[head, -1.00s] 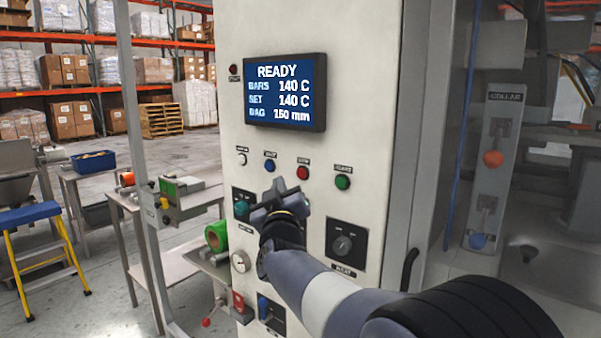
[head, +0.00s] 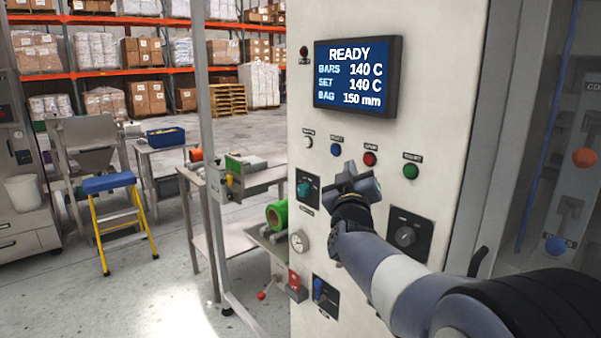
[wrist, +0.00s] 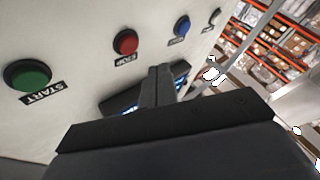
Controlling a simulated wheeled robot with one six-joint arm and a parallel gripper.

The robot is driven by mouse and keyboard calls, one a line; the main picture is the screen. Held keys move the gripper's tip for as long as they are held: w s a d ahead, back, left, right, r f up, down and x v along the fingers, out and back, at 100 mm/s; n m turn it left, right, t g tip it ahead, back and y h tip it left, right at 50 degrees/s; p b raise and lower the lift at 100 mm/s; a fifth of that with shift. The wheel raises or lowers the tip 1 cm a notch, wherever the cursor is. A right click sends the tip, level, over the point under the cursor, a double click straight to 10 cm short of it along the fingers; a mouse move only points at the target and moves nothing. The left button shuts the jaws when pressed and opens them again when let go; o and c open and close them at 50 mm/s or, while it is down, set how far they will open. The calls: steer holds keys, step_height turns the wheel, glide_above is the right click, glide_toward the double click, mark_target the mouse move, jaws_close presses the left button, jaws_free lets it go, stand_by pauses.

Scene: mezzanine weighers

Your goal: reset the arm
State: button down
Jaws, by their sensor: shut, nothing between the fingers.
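My arm reaches in from the lower right of the head view. My gripper (head: 352,174) is shut and empty in front of the white control panel (head: 457,120), below the red button (head: 370,159) and blue button (head: 336,150). In the wrist view the shut fingers (wrist: 158,82) stand together at the middle. Beyond them are the green START button (wrist: 28,75), the red STOP button (wrist: 125,42) and a blue button (wrist: 182,26). I cannot tell whether the gripper touches the panel.
The display (head: 356,78) reads READY, BARS 140 C, SET 140 C, BAG 150 mm. Open floor lies beyond, before the racks.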

steer(key=s+a, duration=0.3)
steer(key=a, duration=0.1)
steer(key=shift+s+a+p, duration=0.3)
steer(key=shift+a+p, duration=0.1)
steer(key=shift+p, duration=0.05)
steer(key=shift+d, duration=0.1)
